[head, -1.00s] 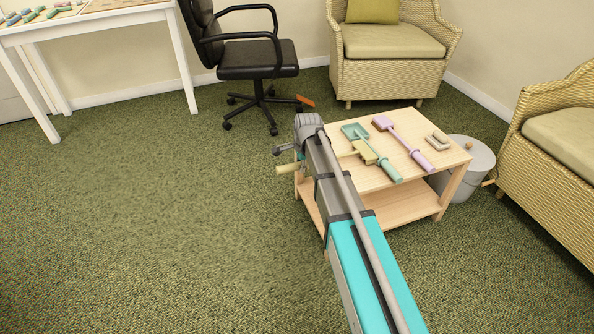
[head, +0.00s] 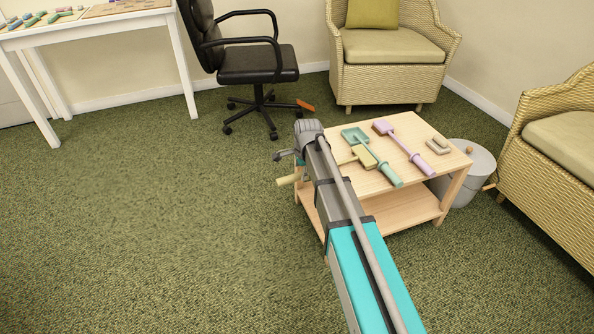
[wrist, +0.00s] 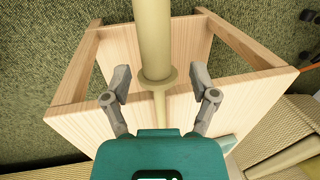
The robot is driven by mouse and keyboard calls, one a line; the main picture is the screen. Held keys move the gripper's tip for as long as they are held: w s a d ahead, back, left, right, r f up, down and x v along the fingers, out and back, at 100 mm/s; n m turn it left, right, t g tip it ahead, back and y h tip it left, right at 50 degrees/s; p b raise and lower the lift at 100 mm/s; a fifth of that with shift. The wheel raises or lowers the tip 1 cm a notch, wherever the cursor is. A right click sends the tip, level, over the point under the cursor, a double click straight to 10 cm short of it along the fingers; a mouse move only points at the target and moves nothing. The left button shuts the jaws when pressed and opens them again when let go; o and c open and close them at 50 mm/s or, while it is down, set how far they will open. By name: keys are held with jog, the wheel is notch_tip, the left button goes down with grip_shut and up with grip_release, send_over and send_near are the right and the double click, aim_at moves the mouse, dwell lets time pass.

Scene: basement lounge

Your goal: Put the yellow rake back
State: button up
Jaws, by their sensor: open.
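The yellow rake lies across the small wooden table (head: 438,166). Its pale yellow head (head: 363,157) is beside the green shovel, and its handle (head: 288,180) sticks out past the table's left edge. My arm hides the middle of it in the head view. In the wrist view, the thick rake handle (wrist: 153,38) runs up over the table edge, with a round collar and a thinner shaft below. My gripper (wrist: 158,80) is open, one finger on each side of the rake near the collar. Gaps show on both sides; whether my gripper touches it is unclear.
A green shovel (head: 374,158), a purple shovel (head: 405,145) and a small grey-beige piece (head: 438,145) lie on the table. A grey bucket (head: 478,165) stands at its right. Wicker armchairs (head: 388,75) and an office chair (head: 258,65) stand around. The carpet at left is clear.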

jog(key=shift+r, duration=0.2)
notch_tip(320, 180, up, 11)
jog(key=s+d+p, duration=0.1)
jog(key=s+p, duration=0.1)
jog(key=p, duration=0.9)
jog(key=shift+r+p, duration=0.2)
jog(key=shift+p, duration=0.2)
dwell(0.3)
jog(key=shift+s+d, duration=0.1)
jog(key=s+d+n, duration=0.3)
jog(key=s+n, duration=0.1)
jog(key=s, duration=0.3)
jog(key=s+d+n+g, duration=0.1)
jog(key=s+d+n, duration=0.3)
jog(key=s, duration=0.3)
jog(key=s+d+n+g+h, duration=0.1)
jog(key=s+d+n, duration=0.3)
jog(key=s+n, duration=0.2)
jog(key=shift+s+d+f, duration=0.2)
jog(key=shift+s, duration=0.8)
jog(key=shift+r, duration=0.1)
notch_tip(320, 180, up, 37)
jog(key=p, duration=3.6)
jog(key=shift+f+p, duration=0.2)
jog(key=shift+p, duration=0.15)
